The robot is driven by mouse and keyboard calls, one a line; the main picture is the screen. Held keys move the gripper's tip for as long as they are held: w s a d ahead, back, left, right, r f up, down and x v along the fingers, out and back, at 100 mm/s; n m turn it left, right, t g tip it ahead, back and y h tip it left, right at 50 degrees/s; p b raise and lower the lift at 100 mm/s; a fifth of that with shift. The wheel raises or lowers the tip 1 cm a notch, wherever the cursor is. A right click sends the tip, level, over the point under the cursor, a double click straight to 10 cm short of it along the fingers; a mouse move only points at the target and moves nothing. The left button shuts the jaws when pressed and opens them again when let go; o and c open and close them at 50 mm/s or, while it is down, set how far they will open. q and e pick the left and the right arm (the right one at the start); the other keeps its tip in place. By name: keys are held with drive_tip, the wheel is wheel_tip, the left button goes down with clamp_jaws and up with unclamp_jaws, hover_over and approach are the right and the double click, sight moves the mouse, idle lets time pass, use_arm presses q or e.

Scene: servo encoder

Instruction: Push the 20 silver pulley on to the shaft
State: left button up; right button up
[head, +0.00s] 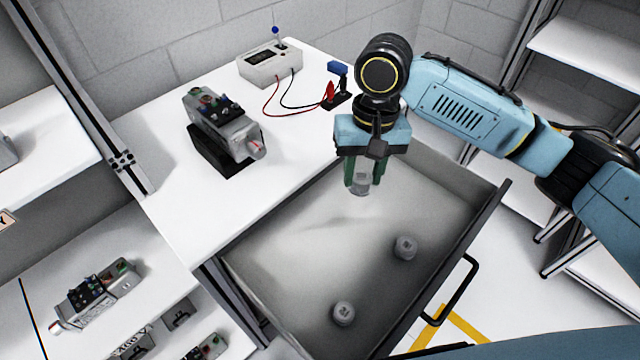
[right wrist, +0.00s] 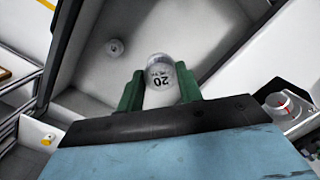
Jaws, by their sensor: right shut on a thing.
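My right gripper (head: 361,184) is shut on a silver pulley (head: 361,182) and holds it above the open drawer. In the right wrist view the pulley (right wrist: 160,76) shows the number 20 between the green fingers of the gripper (right wrist: 160,90). The servo unit (head: 222,125) sits on a black stand on the white table, left of the gripper. Its shaft end (head: 257,150) faces right and toward the camera, with a small red mark. Part of the unit also shows at the right edge of the right wrist view (right wrist: 287,108). My left gripper is not in view.
The open drawer (head: 300,295) holds two more silver pulleys, one at right (head: 405,247) and one nearer the front (head: 343,313). A white meter box (head: 268,66) with red and black leads stands at the back of the table. Similar servo units (head: 95,295) lie on the lower left shelf.

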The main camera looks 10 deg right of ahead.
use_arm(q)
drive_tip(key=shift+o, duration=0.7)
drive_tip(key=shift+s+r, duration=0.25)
use_arm(e)
drive_tip(key=s+a+f+m+y, duration=0.1)
drive_tip(key=s+a+m+y, duration=0.1)
drive_tip(key=a+m+y, duration=1.1)
wheel_tip(320, 180, down, 2)
drive_tip(key=w+d+m+t+h+p, duration=0.25)
drive_tip(key=m+t, duration=0.65)
drive_tip(key=t, duration=0.7)
drive_tip(key=shift+h, duration=0.35)
drive_tip(key=shift+f+b+x, duration=0.2)
drive_tip(key=shift+b+x, duration=0.5)
drive_tip(key=shift+x, duration=2.55)
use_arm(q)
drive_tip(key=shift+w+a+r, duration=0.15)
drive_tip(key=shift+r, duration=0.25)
use_arm(e)
drive_tip(key=shift+w, duration=0.1)
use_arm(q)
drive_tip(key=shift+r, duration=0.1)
use_arm(e)
drive_tip(key=shift+r, duration=0.1)
drive_tip(key=shift+w+a, duration=0.3)
drive_tip(key=shift+w, duration=0.05)
